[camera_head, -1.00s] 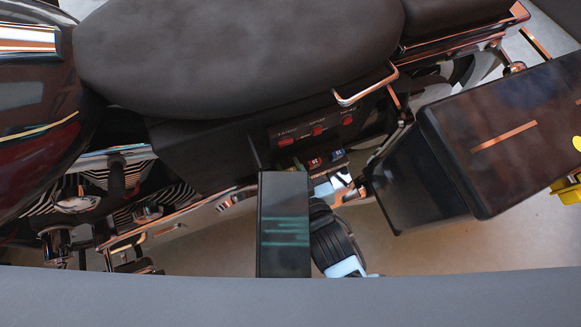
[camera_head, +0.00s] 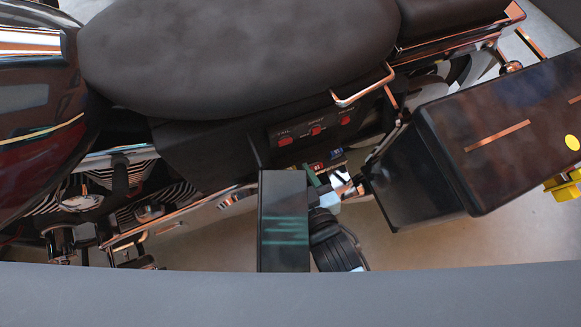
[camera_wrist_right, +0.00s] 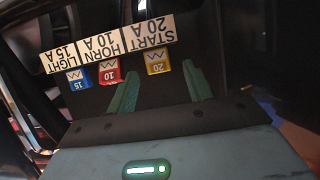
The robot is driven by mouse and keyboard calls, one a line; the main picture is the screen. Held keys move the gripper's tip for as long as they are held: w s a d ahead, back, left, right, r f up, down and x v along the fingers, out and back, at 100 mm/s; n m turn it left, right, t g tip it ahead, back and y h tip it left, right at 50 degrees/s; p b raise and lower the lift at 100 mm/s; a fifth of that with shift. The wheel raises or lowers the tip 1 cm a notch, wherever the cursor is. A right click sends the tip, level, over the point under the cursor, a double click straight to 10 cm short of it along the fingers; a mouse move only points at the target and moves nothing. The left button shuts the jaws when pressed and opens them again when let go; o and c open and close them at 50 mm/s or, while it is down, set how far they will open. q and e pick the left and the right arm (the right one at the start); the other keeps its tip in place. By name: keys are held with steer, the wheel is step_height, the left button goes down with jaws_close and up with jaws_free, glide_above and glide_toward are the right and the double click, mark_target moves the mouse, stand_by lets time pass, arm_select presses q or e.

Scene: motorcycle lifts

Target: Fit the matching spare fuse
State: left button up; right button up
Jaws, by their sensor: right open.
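In the right wrist view, a yellow fuse marked 20 (camera_wrist_right: 157,62), a red fuse marked 10 (camera_wrist_right: 109,71) and a blue fuse marked 15 (camera_wrist_right: 77,79) sit in a row. Upside-down white labels adjoin them: START 20 A (camera_wrist_right: 150,34), HORN 10 A (camera_wrist_right: 101,47) and LIGHT 15 A (camera_wrist_right: 63,58). My right gripper (camera_wrist_right: 161,74) is open. Its green fingers reach towards the yellow fuse, one on either side, and hold nothing. In the head view, a dark side panel (camera_head: 318,129) carries three red pieces with small labels. My left gripper is not in view.
The motorcycle seat (camera_head: 235,50) overhangs the panel. A chrome loop (camera_head: 362,90) juts out above the panel's right end. A large dark saddlebag (camera_head: 500,130) stands close on the right. Chrome frame parts (camera_head: 215,205) lie below left.

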steer(key=p+v, duration=0.1)
steer(key=v, duration=0.4)
steer(key=shift+w, duration=0.1)
stand_by(0.7)
